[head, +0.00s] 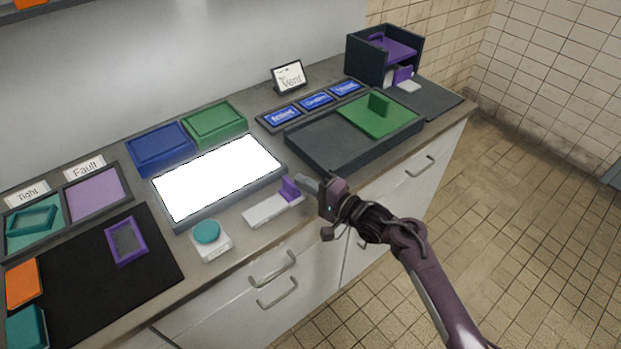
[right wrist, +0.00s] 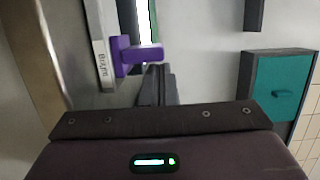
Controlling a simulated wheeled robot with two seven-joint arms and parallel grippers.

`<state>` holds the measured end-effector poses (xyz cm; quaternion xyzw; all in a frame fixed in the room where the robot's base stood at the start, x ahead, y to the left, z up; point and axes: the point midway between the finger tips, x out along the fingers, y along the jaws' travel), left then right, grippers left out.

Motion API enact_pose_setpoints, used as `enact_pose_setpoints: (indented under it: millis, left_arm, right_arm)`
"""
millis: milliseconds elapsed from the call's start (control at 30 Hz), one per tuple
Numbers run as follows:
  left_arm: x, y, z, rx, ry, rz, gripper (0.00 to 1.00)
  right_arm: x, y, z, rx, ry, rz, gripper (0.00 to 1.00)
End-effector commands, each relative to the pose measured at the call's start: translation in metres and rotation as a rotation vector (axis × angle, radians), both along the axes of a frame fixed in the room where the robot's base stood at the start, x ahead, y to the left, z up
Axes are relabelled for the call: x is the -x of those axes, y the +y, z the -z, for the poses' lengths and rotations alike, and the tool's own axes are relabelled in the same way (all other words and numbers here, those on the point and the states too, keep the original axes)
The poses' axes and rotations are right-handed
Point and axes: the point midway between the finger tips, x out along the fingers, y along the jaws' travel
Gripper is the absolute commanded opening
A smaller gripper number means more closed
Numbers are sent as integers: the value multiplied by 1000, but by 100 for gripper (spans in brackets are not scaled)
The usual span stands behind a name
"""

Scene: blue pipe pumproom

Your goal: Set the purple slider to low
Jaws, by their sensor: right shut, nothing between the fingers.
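The purple slider (head: 290,189) is a purple knob at the right end of a white base (head: 262,211) near the counter's front edge. In the right wrist view the purple knob (right wrist: 141,54) stands out from the white base (right wrist: 100,68), near a label that seems to read "Bright". My right gripper (head: 309,185) is shut and empty, just right of the knob. In the right wrist view its fingertips (right wrist: 156,72) are close to the knob; I cannot tell whether they touch. My left gripper is not in view.
A lit white panel (head: 218,177) lies behind the slider. A white box with a teal button (head: 207,232) stands to its left. A dark tray with a green plate (head: 380,116) is at the right. Drawer handles (head: 273,268) stick out below the counter edge.

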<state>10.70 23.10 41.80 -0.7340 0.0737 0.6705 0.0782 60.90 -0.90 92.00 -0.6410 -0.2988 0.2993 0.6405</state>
Motion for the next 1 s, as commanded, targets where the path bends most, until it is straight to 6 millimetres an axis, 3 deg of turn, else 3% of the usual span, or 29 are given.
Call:
enact_pose_setpoints:
  millis: [267, 500, 700, 1000]
  left_arm:
    - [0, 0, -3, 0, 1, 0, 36]
    - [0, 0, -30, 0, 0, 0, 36]
    - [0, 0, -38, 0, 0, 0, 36]
    - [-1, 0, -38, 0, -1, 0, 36]
  right_arm:
    - [3, 3, -1, -1, 2, -1, 0]
    - [34, 47, -5, -6, 4, -3, 0]
    - [54, 74, -2, -3, 0, -1, 0]
    - [57, 79, 0, -1, 0, -3, 0]
